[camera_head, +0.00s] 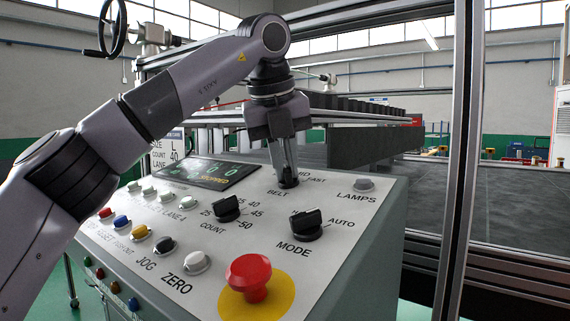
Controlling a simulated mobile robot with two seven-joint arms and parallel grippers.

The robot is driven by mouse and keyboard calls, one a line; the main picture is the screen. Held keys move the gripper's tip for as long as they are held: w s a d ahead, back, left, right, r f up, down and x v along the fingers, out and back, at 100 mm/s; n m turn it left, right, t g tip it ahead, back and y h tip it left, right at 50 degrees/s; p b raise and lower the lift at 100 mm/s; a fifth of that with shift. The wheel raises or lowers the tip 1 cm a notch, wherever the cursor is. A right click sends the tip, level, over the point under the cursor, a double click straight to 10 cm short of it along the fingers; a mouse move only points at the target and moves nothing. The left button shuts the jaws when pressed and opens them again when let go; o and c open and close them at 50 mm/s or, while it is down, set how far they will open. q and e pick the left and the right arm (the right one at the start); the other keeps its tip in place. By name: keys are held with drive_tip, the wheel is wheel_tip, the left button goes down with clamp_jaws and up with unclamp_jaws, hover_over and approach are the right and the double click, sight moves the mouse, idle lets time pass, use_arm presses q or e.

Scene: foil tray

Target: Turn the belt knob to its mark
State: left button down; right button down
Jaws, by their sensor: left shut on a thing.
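The belt knob (289,183) is a small black knob near the back of the sloped control panel (215,276), above the word BELT. My left gripper (287,168) points down at it and is shut on it. The fingers hide most of the knob, so where it points cannot be told. Part of the printed scale shows beside it, with FAST to its right; some labels are covered by the gripper. My right gripper is not in view.
The black COUNT knob (228,208) and MODE knob (307,225) stand nearby. A red mushroom button (248,277) rises at the panel's front. Several coloured buttons line the left side, below a dark display (201,172). A metal frame post (460,160) stands at the right.

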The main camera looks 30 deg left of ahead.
use_arm(q)
drive_tip(key=shift+n, duration=0.6)
drive_tip(key=c, duration=1.2)
unclamp_jaws()
drive_tip(key=shift+o, duration=0.2)
drive_tip(key=shift+r, duration=0.1)
drive_tip(key=v, duration=0.7)
drive_tip(key=shift+p, duration=0.35)
